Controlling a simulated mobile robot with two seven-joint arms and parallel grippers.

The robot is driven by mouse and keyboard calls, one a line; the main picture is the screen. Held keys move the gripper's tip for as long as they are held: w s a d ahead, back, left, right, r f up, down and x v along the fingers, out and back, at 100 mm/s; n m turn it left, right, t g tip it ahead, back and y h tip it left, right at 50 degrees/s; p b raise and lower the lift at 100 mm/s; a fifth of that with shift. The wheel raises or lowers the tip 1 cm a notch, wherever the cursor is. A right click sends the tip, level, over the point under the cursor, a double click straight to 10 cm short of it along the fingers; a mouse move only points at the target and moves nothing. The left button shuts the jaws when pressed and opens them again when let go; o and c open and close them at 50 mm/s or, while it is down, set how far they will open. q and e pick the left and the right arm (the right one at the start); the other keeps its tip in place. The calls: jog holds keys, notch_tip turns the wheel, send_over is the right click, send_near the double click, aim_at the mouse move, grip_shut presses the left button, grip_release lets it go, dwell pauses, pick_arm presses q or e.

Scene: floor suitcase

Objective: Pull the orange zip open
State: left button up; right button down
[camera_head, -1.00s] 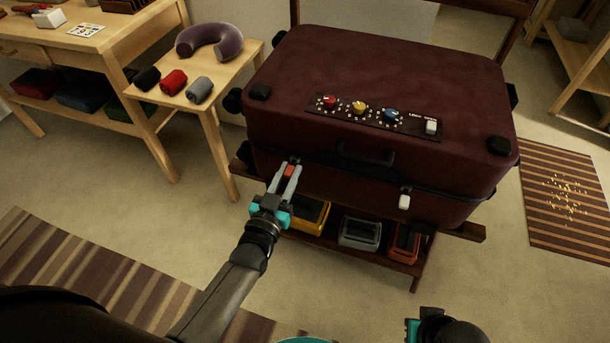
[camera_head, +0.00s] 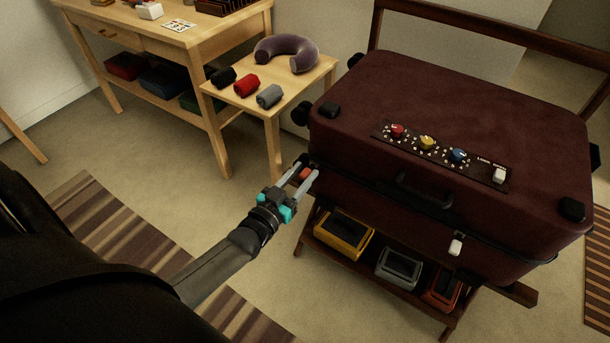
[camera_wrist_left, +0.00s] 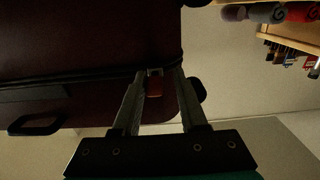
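The dark red suitcase (camera_head: 470,110) lies flat on a low wooden rack, with a dark zip line around its side. My left gripper (camera_head: 309,170) is at the suitcase's front left corner. The orange zip (camera_head: 303,174) pull sits between its fingers; the wrist view also shows the orange pull (camera_wrist_left: 155,86) between the fingertips, with a small gap seeming to show at one finger. A white pull (camera_head: 455,246) hangs on the zip line further right. The suitcase lid looks down. My right gripper is not in view.
A small table (camera_head: 310,85) with a purple neck pillow (camera_head: 287,50) and rolled cloths stands just left of the suitcase. Yellow (camera_head: 342,233), grey (camera_head: 398,268) and orange-red (camera_head: 443,288) boxes sit on the rack's lower shelf. Floor is open left of the gripper.

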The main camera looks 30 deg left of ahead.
pick_arm(q)
jog(key=shift+o, duration=1)
jog(key=shift+d, duration=0.1)
jog(key=shift+s, duration=0.1)
jog(key=shift+s, duration=0.2)
jog(key=s+p, duration=0.4)
jog(key=s, duration=1)
jog(key=shift+s+a, duration=0.2)
jog(key=shift+s, duration=0.2)
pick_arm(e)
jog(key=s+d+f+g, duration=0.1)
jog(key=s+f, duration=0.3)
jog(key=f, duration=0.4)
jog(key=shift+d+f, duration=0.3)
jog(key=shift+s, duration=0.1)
